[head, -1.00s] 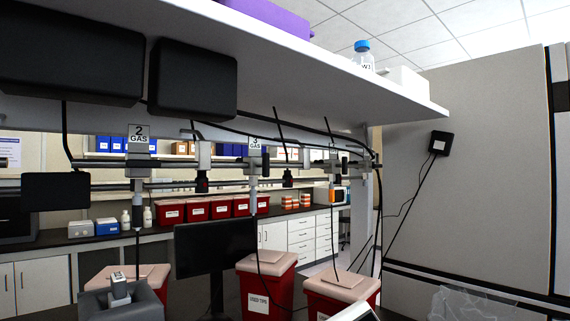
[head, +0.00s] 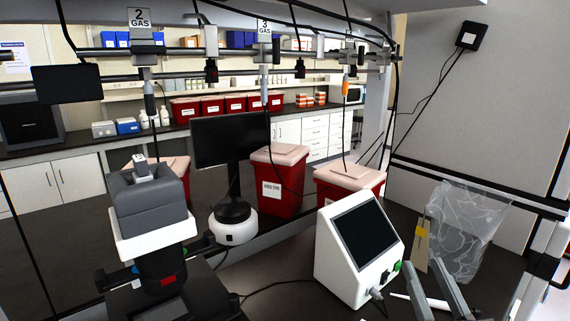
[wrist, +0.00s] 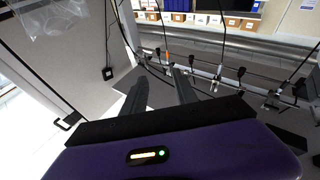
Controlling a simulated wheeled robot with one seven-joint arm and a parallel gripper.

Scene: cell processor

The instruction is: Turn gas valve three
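The gas 3 label (head: 265,28) hangs on the horizontal pipes under the shelf, in the upper middle of the head view. Its grey valve body (head: 265,52) is just below, with a thin fitting and tube hanging down. The gas 2 label (head: 139,17) is to its left. My gripper (head: 422,266) shows at the bottom right of the head view, well below and right of the valve. In the wrist view its two dark fingers (wrist: 160,76) are apart with nothing between them; the pipe row lies beyond, tilted, with no label readable.
A white console (head: 330,255) stands on the dark bench left of my gripper. A clear bag (head: 462,230) hangs at the right. Red bins (head: 288,190), a black monitor (head: 230,140) and a grey-topped device (head: 150,205) stand below the pipes. Open air lies between gripper and pipes.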

